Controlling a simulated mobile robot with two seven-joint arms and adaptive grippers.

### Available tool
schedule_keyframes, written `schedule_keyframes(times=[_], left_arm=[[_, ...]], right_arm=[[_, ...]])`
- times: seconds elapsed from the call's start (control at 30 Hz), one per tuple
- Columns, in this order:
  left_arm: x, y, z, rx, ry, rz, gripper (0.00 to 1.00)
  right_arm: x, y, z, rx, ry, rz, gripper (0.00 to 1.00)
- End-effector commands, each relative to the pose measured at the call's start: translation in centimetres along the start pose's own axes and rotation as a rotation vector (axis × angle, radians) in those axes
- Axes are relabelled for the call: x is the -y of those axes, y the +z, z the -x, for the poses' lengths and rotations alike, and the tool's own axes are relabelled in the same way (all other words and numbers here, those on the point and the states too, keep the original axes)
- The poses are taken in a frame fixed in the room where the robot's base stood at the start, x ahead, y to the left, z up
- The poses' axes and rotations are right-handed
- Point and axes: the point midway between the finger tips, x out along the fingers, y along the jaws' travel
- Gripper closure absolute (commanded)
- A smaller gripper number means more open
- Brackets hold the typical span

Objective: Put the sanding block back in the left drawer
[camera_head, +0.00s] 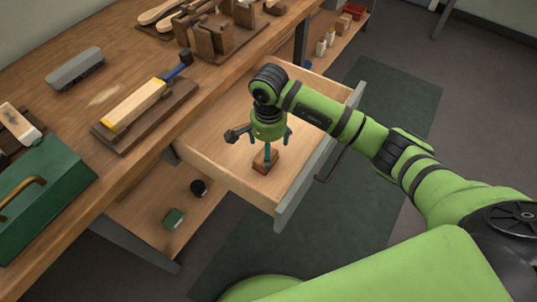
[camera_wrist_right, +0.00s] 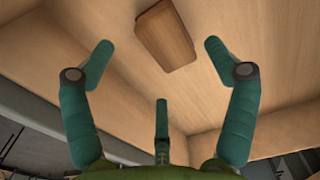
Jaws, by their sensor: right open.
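A small brown block (camera_head: 265,160), which looks like the sanding block, lies on the floor of an open wooden drawer (camera_head: 215,150) under the workbench. It also shows in the right wrist view (camera_wrist_right: 166,32), flat on the pale wood. My right gripper (camera_head: 264,146) is over the drawer, pointing down at the block. In the right wrist view its fingers (camera_wrist_right: 160,68) are spread wide with nothing between them, and the block lies beyond their tips. In the head view one finger partly covers the block. My left gripper is not in view.
The workbench (camera_head: 95,100) runs along the left, holding a green toolbox (camera_head: 45,190), a yellow-and-wood piece on a board (camera_head: 135,105), a grey block (camera_head: 75,68) and wooden tool holders. A lower shelf (camera_head: 145,215) holds small items. A dark mat (camera_head: 390,110) covers the floor beyond the drawer.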

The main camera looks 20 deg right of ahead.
Motion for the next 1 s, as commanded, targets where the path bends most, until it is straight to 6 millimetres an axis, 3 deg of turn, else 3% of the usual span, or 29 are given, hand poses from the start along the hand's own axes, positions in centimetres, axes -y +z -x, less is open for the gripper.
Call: schedule_keyframes(times=[0.2, 0.4, 0.63, 1.0], left_arm=[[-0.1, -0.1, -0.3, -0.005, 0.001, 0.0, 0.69], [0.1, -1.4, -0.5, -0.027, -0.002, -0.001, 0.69], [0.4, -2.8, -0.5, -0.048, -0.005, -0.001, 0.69], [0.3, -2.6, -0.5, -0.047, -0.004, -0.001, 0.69]], right_arm=[[0.1, -0.1, 4.5, -0.004, -0.003, 0.0, 0.13], [0.0, 0.0, 6.5, -0.001, 0.0, 0.0, 0.13], [-0.1, 0.0, 6.9, 0.0, 0.002, -0.001, 0.13], [0.0, 0.0, 6.8, 0.0, 0.002, -0.001, 0.13]])
